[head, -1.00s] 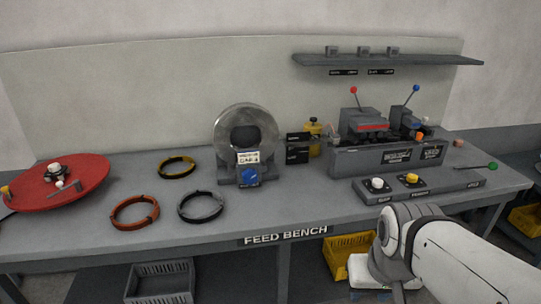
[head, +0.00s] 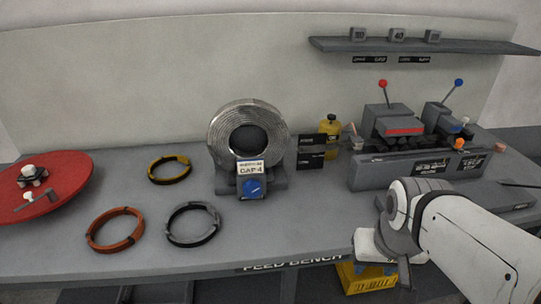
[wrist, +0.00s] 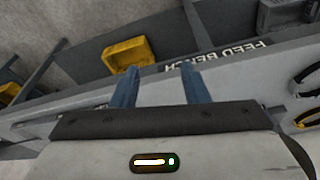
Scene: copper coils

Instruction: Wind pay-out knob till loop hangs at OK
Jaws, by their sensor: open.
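A blue knob (head: 253,188) sits on the front of a grey stand that carries a large silver wire coil (head: 217,140) on the bench. A white label (head: 251,169) is fixed just above the knob. Two small black plates (head: 311,152) stand right of the coil; their lettering is too small to read. I cannot make out a hanging loop or an OK mark. My gripper (wrist: 158,86) shows in the wrist view with two blue fingers apart and nothing between them. It is in front of the bench edge, away from the knob.
Orange (head: 116,248), yellow (head: 169,178) and grey (head: 193,241) wire rings lie left of the knob. A red disc (head: 62,172) is at far left. A yellow bottle (head: 330,130) and a machine with levers (head: 420,168) stand to the right. A yellow crate (head: 372,280) is below the bench.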

